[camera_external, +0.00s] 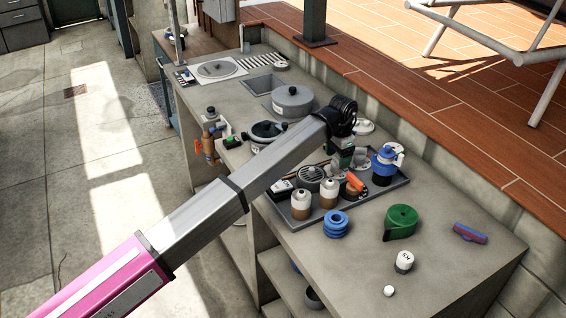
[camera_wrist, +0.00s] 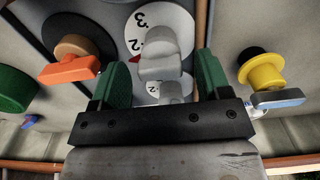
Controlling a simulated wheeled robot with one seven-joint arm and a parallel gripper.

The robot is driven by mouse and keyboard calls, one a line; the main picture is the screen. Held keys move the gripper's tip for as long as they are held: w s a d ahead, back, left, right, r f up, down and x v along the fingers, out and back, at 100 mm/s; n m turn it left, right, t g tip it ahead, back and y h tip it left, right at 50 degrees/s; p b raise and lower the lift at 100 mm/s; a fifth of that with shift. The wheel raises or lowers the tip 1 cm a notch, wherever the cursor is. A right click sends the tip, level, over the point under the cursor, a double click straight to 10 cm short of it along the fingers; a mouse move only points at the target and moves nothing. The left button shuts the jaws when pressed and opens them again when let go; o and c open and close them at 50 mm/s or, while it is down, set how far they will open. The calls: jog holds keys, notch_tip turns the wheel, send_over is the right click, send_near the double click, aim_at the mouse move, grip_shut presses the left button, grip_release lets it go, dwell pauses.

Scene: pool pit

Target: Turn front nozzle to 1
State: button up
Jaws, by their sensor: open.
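In the wrist view, a grey nozzle (camera_wrist: 162,45) stands on a white round dial (camera_wrist: 150,15) with a 3, another numeral and a red mark near its left edge. A second grey nozzle (camera_wrist: 173,90) shows just below it, over another partly hidden white dial (camera_wrist: 150,88). I cannot tell which nozzle is the front one. My gripper (camera_wrist: 163,72) is open, with one green finger on each side of the nozzles and visible gaps. In the external view my gripper (camera_external: 342,155) points down over the tray (camera_external: 380,198); the nozzles are mostly hidden there.
An orange-handled valve (camera_wrist: 70,68) is close left of the left finger; a yellow knob (camera_wrist: 262,72) with a grey-blue handle is right. White-and-brown bottles (camera_external: 301,203), a blue-topped bottle (camera_external: 385,164), a blue ring stack (camera_external: 336,224) and a green roll (camera_external: 401,221) stand nearby.

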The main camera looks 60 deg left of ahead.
jog(key=c, duration=0.9)
jog(key=shift+n, duration=0.3)
jog(key=n, duration=0.5)
jog(key=shift+n, duration=0.3)
jog(key=n, duration=0.5)
jog(key=shift+n, duration=0.4)
jog(key=o, duration=0.9)
